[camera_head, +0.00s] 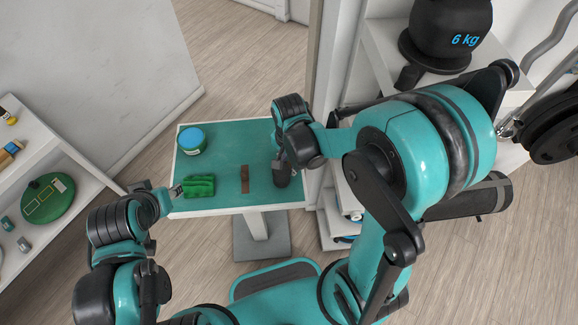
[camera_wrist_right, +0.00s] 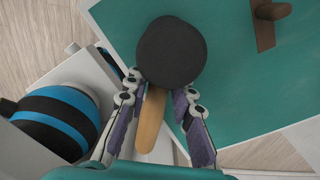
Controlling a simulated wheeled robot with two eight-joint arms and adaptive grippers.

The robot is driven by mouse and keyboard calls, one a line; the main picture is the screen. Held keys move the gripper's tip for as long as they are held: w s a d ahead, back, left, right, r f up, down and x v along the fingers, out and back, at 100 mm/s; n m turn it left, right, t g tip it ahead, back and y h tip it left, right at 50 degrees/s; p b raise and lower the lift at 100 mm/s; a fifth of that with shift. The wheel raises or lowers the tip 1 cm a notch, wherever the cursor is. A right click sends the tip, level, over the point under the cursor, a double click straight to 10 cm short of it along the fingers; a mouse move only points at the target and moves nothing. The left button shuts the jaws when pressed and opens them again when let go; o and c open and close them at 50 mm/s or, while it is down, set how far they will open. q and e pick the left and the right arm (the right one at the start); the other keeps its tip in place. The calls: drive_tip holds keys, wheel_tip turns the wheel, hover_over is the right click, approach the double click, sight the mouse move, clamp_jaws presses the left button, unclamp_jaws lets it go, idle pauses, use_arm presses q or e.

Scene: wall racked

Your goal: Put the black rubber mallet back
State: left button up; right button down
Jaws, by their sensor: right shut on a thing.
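The black rubber mallet shows in the right wrist view as a round black head (camera_wrist_right: 170,52) with a pale wooden handle (camera_wrist_right: 150,122) below it. My right gripper (camera_wrist_right: 160,100) is shut on the mallet, its fingers on either side of the handle just under the head. In the head view the dark mallet head (camera_head: 282,177) is over the right part of the teal tabletop (camera_head: 225,150), below my right gripper (camera_head: 286,158). Whether it touches the top is unclear. My left gripper (camera_head: 176,191) is at the table's left edge, beside a green block-like item (camera_head: 199,187); its jaw opening is unclear.
A brown wooden piece (camera_head: 245,184) is left of the mallet; the wrist view shows a peg on it (camera_wrist_right: 265,32). A blue-lidded green jar (camera_head: 192,140) stands at the back left. A shelf with a 6 kg kettlebell (camera_head: 452,32) is right. Another shelf (camera_head: 85,190) is left.

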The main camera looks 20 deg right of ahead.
sight(289, 164)
drive_tip(key=shift+f, duration=0.1)
drive_tip(key=c, duration=1.3)
unclamp_jaws()
wheel_tip(289, 164, up, 11)
drive_tip(key=p, duration=0.3)
drive_tip(key=shift+p, duration=0.35)
drive_tip(key=s+d+r+n+t, duration=0.3)
drive_tip(key=s+r+n+t, duration=0.3)
drive_tip(key=n, duration=0.4)
drive_tip(key=shift+d+r+t, duration=0.3)
drive_tip(key=shift+r+t, duration=0.3)
